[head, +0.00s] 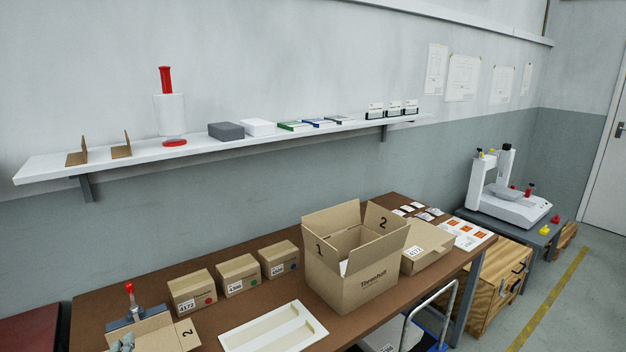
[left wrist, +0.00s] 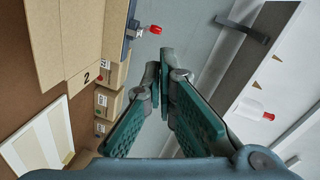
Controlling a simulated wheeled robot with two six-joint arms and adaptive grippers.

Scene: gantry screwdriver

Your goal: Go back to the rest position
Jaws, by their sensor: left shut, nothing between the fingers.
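My left gripper (head: 122,343) shows only as a small grey-green piece at the bottom left of the head view, in front of an open cardboard box's flaps. In the left wrist view my left gripper (left wrist: 160,72) is shut, its green fingers meeting with nothing between them. It is above the bench's left end, with the wall ahead. My right gripper is not in view. The white gantry machine (head: 510,203) stands on a low grey table at the far right of the head view, well apart from my left gripper.
An open cardboard box (head: 153,333) and a red-handled tool (head: 130,293) are near my left gripper. Several small cartons (head: 236,277), a cream tray (head: 272,329) and a large open carton (head: 351,283) stand on the brown bench (head: 118,283). A white shelf (head: 48,168) runs above.

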